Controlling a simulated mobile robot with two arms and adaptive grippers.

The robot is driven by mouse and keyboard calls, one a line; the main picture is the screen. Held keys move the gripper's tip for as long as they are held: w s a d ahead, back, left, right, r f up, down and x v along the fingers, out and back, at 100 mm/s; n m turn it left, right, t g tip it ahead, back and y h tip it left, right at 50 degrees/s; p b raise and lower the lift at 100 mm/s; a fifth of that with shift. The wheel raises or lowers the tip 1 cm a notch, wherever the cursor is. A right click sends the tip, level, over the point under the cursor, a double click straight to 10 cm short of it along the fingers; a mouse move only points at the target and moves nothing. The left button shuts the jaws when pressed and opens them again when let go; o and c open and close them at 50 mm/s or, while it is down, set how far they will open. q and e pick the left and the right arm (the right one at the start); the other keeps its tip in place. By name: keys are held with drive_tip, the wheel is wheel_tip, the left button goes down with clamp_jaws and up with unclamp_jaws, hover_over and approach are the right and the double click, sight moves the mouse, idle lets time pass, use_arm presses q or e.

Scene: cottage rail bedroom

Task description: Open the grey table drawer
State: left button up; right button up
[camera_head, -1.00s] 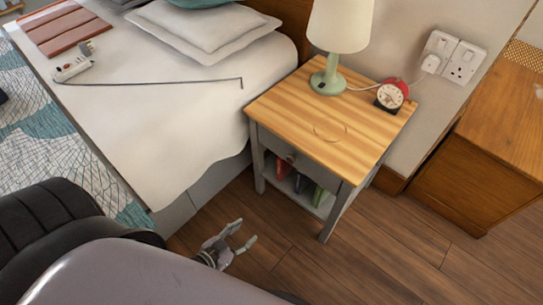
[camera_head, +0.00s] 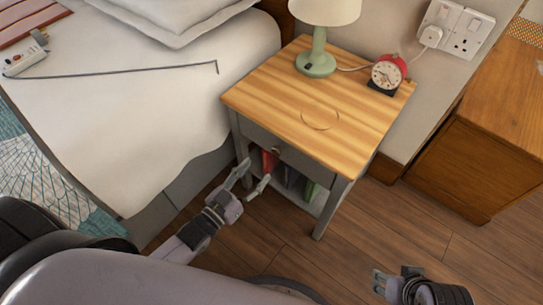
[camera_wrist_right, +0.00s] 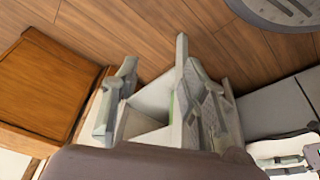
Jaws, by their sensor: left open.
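The grey table (camera_head: 330,205) has a striped wooden top, and its grey drawer front (camera_head: 257,134) sits just under the top's front edge. The drawer looks shut. A small round knob (camera_head: 275,150) is at the middle of the drawer front. My left gripper (camera_head: 254,176) is open and empty, just below and left of the knob in the head view, with no visible contact. My right gripper (camera_head: 381,284) is low over the floor at the lower right, apart from the table. In the right wrist view its fingers (camera_wrist_right: 158,78) are spread, with the grey table seen beyond them.
Books (camera_head: 290,178) are on the shelf below the drawer. The bed (camera_head: 150,125) is close on the left, and a wooden cabinet (camera_head: 450,175) stands right. The floor in front is clear.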

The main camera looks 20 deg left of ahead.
sight(275, 152)
use_arm(q)
drive_tip(key=b+x, duration=0.1)
drive_tip(key=x, duration=0.7)
drive_tip(key=shift+w+f, duration=0.1)
clamp_jaws()
idle(0.4)
